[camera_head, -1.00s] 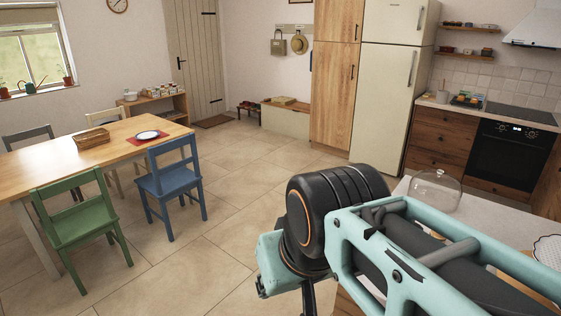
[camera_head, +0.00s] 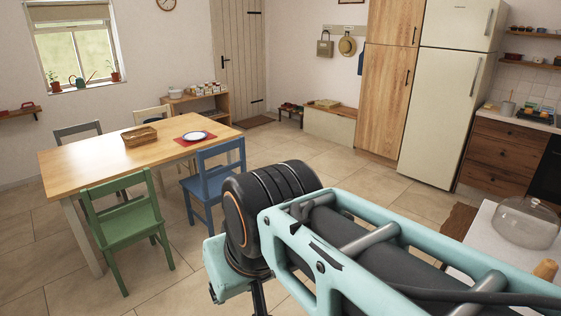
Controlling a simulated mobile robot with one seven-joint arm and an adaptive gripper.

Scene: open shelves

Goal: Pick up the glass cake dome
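The glass cake dome (camera_head: 526,222) is a clear, rounded cover with a small knob on top. It stands on a pale countertop (camera_head: 484,236) at the right edge of the head view. My arm crosses the lower right of the picture, in front of and to the left of the dome. My gripper is not visible in this view, so its fingers and its distance from the dome cannot be seen.
A wooden table (camera_head: 90,166) with a wicker basket (camera_head: 139,136) and a plate (camera_head: 195,136) stands at left. A green chair (camera_head: 128,225) and a blue chair (camera_head: 212,181) stand beside it. Tiled floor is open between table and fridge (camera_head: 446,115).

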